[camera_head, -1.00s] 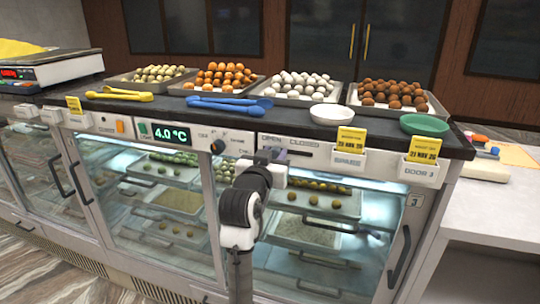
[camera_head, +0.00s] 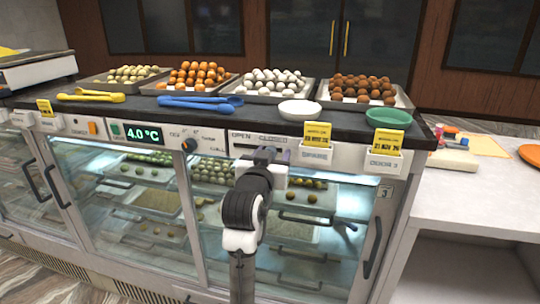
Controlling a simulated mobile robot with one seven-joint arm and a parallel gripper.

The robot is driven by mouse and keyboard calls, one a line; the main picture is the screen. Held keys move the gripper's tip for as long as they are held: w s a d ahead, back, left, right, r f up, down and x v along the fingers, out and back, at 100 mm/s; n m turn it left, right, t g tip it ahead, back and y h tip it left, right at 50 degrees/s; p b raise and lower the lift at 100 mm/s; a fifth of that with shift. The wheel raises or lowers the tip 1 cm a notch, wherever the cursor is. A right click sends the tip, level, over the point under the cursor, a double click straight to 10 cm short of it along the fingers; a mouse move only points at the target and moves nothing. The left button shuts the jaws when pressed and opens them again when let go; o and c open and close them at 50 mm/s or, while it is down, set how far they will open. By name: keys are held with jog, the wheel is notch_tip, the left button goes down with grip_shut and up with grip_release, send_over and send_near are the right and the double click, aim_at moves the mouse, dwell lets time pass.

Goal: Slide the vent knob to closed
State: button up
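The vent panel (camera_head: 242,149) is on the front of the counter, with OPEN printed at its left and CLOSED at its right. Part of its dark slot shows left of my gripper. The vent knob cannot be made out; my gripper covers that part of the panel. My gripper (camera_head: 266,156) is at the panel, below the CLOSED label, with my arm rising from below. Its fingertips are too small and hidden to tell whether they are open, shut or touching the knob.
A round dark knob (camera_head: 189,145) and the 4.0 °C display (camera_head: 144,135) are left of the panel. A SPARE tag holder (camera_head: 314,155) is close on the right. Sweet trays, blue tongs (camera_head: 200,102) and a white bowl (camera_head: 299,110) stand on the counter above.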

jog(key=shift+a, duration=0.15)
jog(key=b+v, duration=0.5)
jog(key=v, duration=0.8)
jog(key=shift+s, duration=0.35)
jog(key=shift+a, duration=0.15)
